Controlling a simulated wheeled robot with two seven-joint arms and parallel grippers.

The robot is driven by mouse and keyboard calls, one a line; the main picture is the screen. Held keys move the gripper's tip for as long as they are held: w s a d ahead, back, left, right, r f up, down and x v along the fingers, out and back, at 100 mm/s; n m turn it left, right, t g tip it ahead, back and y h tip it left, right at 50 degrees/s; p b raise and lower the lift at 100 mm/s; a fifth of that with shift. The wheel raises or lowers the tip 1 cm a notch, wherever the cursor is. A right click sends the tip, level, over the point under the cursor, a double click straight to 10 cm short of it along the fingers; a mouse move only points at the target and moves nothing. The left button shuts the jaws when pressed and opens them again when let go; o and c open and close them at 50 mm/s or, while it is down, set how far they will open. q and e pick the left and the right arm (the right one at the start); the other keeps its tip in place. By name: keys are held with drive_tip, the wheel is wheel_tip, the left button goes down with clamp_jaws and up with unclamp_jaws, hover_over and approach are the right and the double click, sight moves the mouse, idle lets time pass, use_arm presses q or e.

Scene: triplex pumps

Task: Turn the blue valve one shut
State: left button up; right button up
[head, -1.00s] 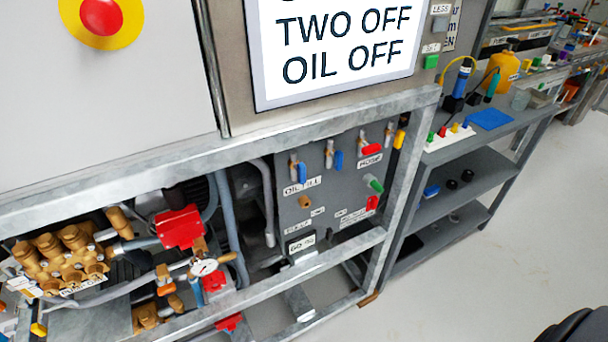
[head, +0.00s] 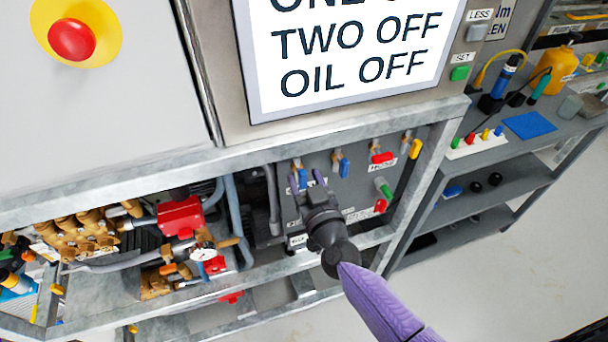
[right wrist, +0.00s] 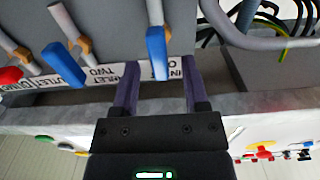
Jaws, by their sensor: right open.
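Blue valve one (head: 302,180) is on the grey panel in the frame, at its left end. In the right wrist view its blue lever (right wrist: 157,52) runs nearly in line with its grey pipe, above an upside-down label that is partly hidden. My right gripper (head: 307,177) is open in front of the panel. In the right wrist view the lever's end lies between the two purple fingers (right wrist: 160,78), with a gap on each side; I cannot tell how deep. A second blue lever (head: 343,168), labelled TWO, also shows in the right wrist view (right wrist: 64,62). My left gripper is not in view.
A red lever (head: 382,157), a green one (head: 384,188) and a yellow one (head: 416,148) sit further right on the panel. A metal frame rail (head: 250,149) runs above the valves. Brass pumps (head: 85,228) and a gauge (head: 203,254) are at left.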

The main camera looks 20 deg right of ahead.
drive_tip(key=shift+w, duration=0.9)
clamp_jaws()
